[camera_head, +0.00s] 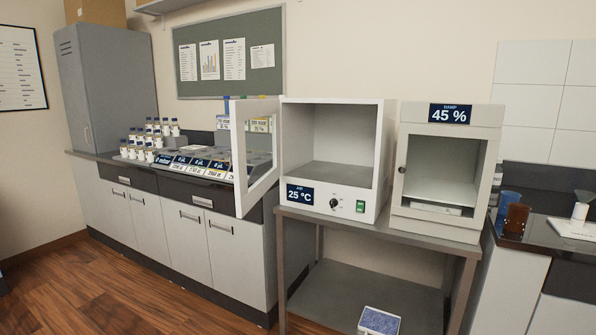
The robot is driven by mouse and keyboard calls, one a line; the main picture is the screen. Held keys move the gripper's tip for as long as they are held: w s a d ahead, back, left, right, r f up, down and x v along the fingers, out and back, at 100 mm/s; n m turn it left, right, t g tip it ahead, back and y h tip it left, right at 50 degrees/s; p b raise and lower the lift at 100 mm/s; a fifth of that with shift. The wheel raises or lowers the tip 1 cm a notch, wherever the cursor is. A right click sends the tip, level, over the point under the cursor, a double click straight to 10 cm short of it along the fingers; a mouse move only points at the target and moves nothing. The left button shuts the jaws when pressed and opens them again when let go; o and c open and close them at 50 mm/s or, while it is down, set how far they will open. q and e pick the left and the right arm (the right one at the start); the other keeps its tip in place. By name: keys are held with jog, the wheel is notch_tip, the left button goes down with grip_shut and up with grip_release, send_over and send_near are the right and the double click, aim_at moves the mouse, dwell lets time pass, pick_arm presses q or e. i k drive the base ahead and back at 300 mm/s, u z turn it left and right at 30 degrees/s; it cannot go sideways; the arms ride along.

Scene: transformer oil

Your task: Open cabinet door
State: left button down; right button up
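A white heating cabinet (332,202) with a 25 °C display stands on a metal table. Its framed, windowed door (240,155) is swung wide open to the left, and its chamber looks empty. To its right is a second white cabinet (445,222) with a 45 % display. Its windowed front door (445,170) with a dark knob at the left looks shut; a small pale object shows at the bottom inside. Neither of my grippers is in the head view.
The metal table (385,229) has a lower shelf (350,290) with a blue-topped box (379,321) near it. Several bottles (150,138) and labelled trays stand on the left counter. A tall grey cabinet (100,85) is at far left. Wooden floor lies clear at front left.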

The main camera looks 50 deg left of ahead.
aim_at(240, 111)
jog(key=z, duration=0.45)
jog(key=i, duration=2.4)
jog(key=u, duration=2.8)
